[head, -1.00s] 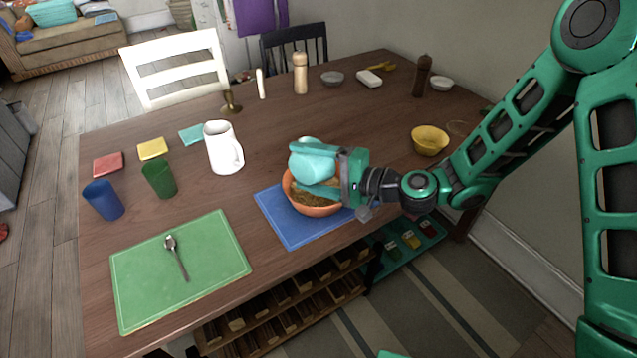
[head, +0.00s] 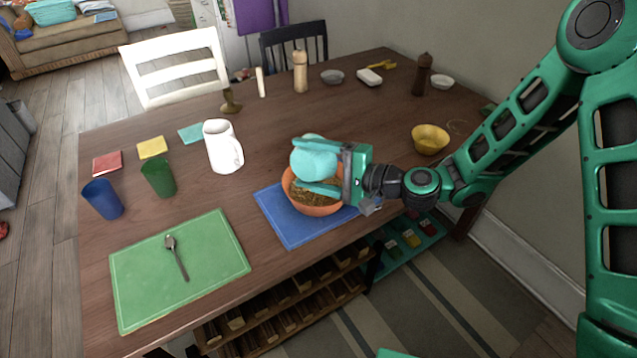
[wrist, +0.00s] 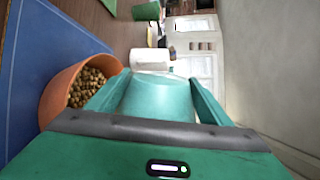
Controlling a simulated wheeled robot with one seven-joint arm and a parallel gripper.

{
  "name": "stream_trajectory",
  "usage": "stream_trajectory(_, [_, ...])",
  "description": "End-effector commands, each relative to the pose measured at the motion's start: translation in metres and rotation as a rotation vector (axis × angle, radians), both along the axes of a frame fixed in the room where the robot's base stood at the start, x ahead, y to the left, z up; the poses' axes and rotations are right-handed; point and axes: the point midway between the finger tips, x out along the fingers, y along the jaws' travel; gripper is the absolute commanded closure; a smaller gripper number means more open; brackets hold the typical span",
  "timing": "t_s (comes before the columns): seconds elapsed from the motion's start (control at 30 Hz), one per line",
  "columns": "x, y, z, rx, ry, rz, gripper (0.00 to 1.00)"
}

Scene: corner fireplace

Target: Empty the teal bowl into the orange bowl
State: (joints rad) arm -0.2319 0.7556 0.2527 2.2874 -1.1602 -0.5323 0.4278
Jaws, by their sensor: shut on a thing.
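The teal bowl (head: 313,160) is held tipped on its side over the orange bowl, its outer base showing in the head view. My gripper (head: 328,170) is shut on the teal bowl, which also shows between the fingers in the wrist view (wrist: 158,97). The orange bowl (head: 312,209) stands upright on a blue placemat (head: 285,228). Brown pellet-like pieces (wrist: 86,86) lie in the orange bowl. The inside of the teal bowl is hidden, so I cannot tell whether anything is left in it.
A white pitcher (head: 222,147) stands left of the bowls. Green (head: 158,178) and blue (head: 103,199) cups stand further left. A green placemat (head: 205,270) with a spoon (head: 176,257) lies at the front left. A yellow bowl (head: 430,140) stands on the right near my arm.

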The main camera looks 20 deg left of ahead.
Motion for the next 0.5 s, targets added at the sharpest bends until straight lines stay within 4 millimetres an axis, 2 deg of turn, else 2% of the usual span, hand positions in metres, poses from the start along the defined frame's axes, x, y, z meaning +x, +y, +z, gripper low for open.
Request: stream_trajectory(0.5, [0.0026,-0.0015,0.0019,0.020,0.054,-0.001,0.56])
